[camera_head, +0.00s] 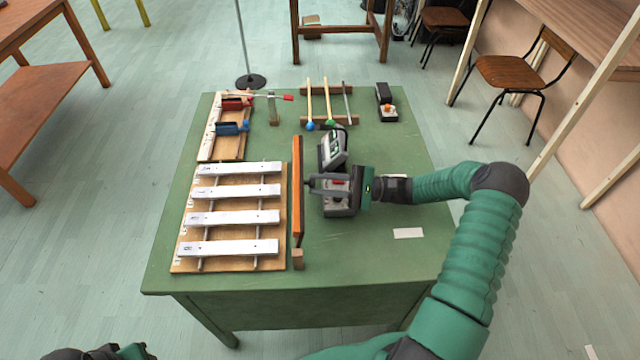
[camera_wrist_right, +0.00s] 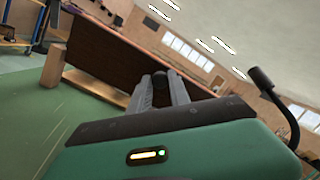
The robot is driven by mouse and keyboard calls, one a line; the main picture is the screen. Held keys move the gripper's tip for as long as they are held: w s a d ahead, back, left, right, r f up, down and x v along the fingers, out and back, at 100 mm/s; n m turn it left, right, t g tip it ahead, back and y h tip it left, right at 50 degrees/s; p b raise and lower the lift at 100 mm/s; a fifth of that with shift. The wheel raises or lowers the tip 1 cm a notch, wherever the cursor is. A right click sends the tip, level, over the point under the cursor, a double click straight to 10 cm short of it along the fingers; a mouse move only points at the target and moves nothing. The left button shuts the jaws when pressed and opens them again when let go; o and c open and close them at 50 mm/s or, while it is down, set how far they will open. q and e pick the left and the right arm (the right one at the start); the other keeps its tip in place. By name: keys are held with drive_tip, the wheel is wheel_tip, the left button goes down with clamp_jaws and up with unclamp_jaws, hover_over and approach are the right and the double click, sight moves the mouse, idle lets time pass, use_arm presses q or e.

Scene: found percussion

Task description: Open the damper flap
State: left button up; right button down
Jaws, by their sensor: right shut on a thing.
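The damper flap (camera_head: 297,170) is an orange-brown board standing on edge on the green table, along the right side of the metal bars. In the right wrist view it is a broad dark brown panel (camera_wrist_right: 105,55) ahead of the fingers. My right gripper (camera_head: 312,185) reaches it from the right. Its two grey fingers (camera_wrist_right: 160,90) are closed around a small dark knob (camera_wrist_right: 159,78) on the panel's face. The fingers partly hide the knob. My left gripper is not in view; only dark and green parts of mine show at the lower left.
Silver bars (camera_head: 235,218) on a wooden base lie left of the flap. A grey device with a screen (camera_head: 333,148) stands close behind my right gripper. Mallets (camera_head: 328,100) rest on a rack (camera_head: 345,119) at the back. The front right tabletop (camera_head: 375,265) is mostly clear.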

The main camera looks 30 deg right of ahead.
idle(0.4)
drive_tip(key=c, duration=1.2)
unclamp_jaws()
drive_tip(key=shift+w+f, duration=0.15)
drive_tip(key=shift+w, duration=0.05)
drive_tip(key=shift+s, duration=0.1)
drive_tip(key=v, duration=1.2)
